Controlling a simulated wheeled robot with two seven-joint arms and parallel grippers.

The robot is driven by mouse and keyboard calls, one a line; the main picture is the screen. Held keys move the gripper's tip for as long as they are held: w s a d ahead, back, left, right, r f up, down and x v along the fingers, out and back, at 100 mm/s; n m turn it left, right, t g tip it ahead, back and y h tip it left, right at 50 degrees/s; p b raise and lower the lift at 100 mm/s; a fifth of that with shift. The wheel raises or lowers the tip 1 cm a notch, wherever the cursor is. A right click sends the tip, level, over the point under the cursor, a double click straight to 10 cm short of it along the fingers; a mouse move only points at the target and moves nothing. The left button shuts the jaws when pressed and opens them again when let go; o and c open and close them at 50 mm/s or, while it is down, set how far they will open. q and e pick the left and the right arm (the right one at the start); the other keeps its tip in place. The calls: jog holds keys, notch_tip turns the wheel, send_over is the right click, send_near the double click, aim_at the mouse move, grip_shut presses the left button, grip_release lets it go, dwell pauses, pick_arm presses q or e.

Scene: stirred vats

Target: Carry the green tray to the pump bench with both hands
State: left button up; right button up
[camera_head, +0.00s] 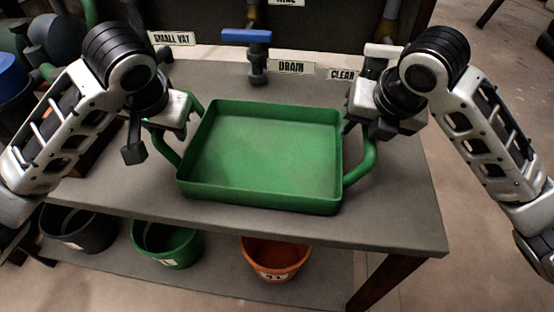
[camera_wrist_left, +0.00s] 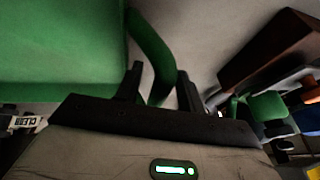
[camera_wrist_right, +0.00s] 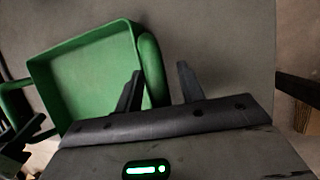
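The green tray (camera_head: 265,150) is an empty, shallow rectangular tray resting on the grey bench top, with a looped tube handle at each side. My left gripper (camera_head: 178,122) is at the left handle (camera_head: 165,148). In the left wrist view my left gripper (camera_wrist_left: 160,82) has its fingers apart, with the handle (camera_wrist_left: 155,55) between them. My right gripper (camera_head: 352,122) is at the right handle (camera_head: 366,165). In the right wrist view my right gripper (camera_wrist_right: 158,80) is open, with the handle (camera_wrist_right: 152,65) between its fingers, nearer the left one, and a gap on the other side.
The grey bench (camera_head: 395,215) has bare top in front and right of the tray. Behind stand a blue-handled valve (camera_head: 258,55) and labels including "DRAIN" (camera_head: 291,67) and "SMALL VAT" (camera_head: 171,38). A green bucket (camera_head: 168,245) and an orange bucket (camera_head: 274,258) are on the lower shelf.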

pick_arm(q)
jog(key=v, duration=1.1)
jog(key=shift+r, duration=0.2)
pick_arm(e)
jog(key=v, duration=1.2)
pick_arm(q)
jog(key=shift+s, duration=0.15)
